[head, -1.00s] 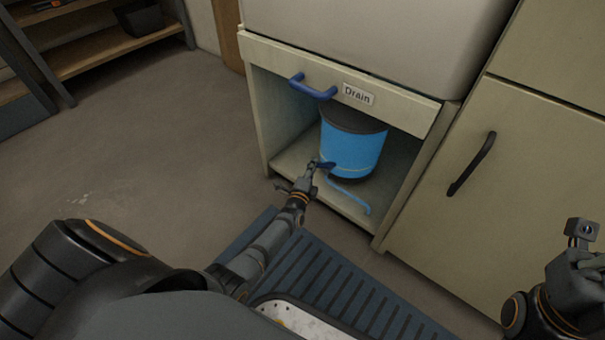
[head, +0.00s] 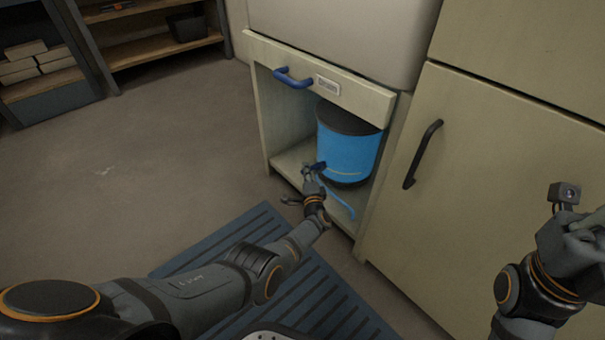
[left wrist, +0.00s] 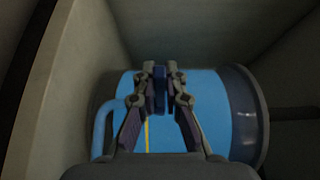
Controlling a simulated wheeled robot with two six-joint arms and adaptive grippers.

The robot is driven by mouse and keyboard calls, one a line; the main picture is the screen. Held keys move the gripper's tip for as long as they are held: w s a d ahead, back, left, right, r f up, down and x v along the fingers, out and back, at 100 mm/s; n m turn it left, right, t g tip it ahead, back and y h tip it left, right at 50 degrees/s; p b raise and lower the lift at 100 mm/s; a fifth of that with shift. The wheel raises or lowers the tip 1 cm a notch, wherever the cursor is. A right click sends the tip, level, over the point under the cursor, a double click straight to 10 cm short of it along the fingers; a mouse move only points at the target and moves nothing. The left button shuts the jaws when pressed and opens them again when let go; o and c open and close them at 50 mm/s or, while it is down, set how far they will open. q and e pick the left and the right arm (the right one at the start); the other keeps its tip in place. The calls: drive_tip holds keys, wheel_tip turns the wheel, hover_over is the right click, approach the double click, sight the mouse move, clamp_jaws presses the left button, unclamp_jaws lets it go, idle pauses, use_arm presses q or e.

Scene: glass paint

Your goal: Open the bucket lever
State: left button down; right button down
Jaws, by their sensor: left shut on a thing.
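The blue bucket (head: 346,150) with a dark top stands in the open compartment under the counter. It also shows behind the fingers in the left wrist view (left wrist: 210,105). A small dark blue lever (head: 320,166) is on the bucket's near side. My left gripper (left wrist: 160,85) is shut on the lever (left wrist: 160,92), with one finger on each side of it. In the head view my left gripper (head: 309,174) covers part of the lever. A light blue bar (head: 338,202) sticks out low at the bucket's front. My right gripper (head: 572,215) is at the right edge, away from the bucket; its fingers are unclear.
A blue handle (head: 292,78) and a label (head: 327,85) are on the panel above the compartment. A cabinet door with a dark handle (head: 423,154) is to the right. A ribbed blue mat (head: 262,222) lies in front. Shelves (head: 150,45) stand at the back left; the floor between is clear.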

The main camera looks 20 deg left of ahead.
use_arm(q)
drive_tip(key=shift+f, duration=0.1)
idle(0.4)
drive_tip(key=c, duration=1.4)
unclamp_jaws()
